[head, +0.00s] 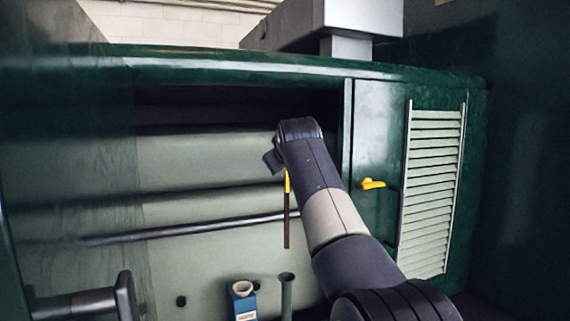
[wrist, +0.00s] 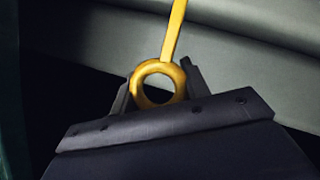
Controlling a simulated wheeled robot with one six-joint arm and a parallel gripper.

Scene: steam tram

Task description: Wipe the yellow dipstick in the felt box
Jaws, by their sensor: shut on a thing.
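My gripper (head: 276,160) is shut on the yellow ring handle of the dipstick (head: 287,184). In the wrist view the ring (wrist: 137,84) sits between the fingers, with its yellow stem running away from them. In the head view the dipstick hangs about upright, yellow above and dark brown along its lower length. The felt box (head: 242,303) is a small blue box with a pale round opening on top and a white label. It stands lower and left of the dipstick's tip, apart from it. The fingertips are mostly hidden in the head view.
A narrow upright tube (head: 287,298) with an open top stands right of the felt box. A dark horizontal rail (head: 200,229) crosses behind the dipstick. A green door with pale louvres (head: 433,190) and a yellow handle (head: 372,183) is at the right.

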